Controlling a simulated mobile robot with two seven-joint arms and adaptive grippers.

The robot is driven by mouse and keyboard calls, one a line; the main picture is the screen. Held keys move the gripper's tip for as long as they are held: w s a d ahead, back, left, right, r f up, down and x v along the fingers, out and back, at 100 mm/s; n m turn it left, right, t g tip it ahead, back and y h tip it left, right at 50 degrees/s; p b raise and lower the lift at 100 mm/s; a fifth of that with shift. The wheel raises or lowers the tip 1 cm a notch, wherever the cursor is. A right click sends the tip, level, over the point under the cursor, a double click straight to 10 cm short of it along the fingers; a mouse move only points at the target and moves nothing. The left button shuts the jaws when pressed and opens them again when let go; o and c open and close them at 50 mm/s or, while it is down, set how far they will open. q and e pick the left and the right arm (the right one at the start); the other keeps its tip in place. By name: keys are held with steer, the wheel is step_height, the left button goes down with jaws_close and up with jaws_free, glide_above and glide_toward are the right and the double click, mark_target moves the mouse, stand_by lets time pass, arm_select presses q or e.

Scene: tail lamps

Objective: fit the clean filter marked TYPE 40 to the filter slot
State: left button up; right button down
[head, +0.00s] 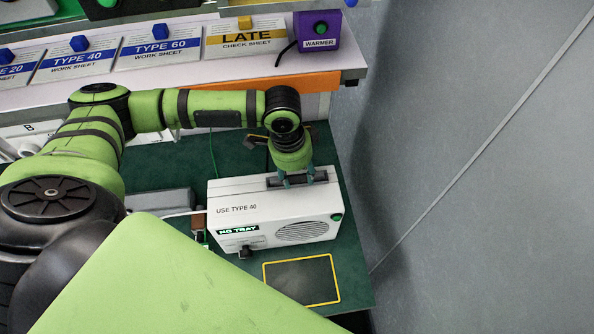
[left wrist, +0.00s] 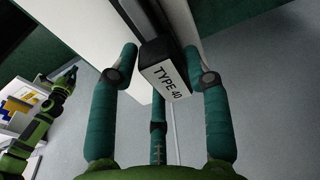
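A white machine (head: 235,195) marked USE TYPE 40 stands on the green bench, with the dark filter slot (head: 272,184) in its top. My left gripper (head: 298,179) points down at this slot. In the left wrist view, the filter (left wrist: 172,80) marked TYPE 40 lies between the fingers of my left gripper (left wrist: 160,62), its white labelled end facing the camera. The fingers stand apart, with a narrow gap on the filter's left. How deep the filter sits in the slot cannot be told.
A yellow-outlined area (head: 300,280) on the bench in front of the machine is empty. A shelf behind holds work sheets with blue blocks and a purple WARMER box (head: 317,32). A grey wall (head: 470,150) rises to the right.

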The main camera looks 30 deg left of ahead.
arm_select(q)
steer(key=shift+o, duration=0.3)
step_height(320, 180, up, 12)
steer(key=s+a, duration=0.1)
stand_by(0.4)
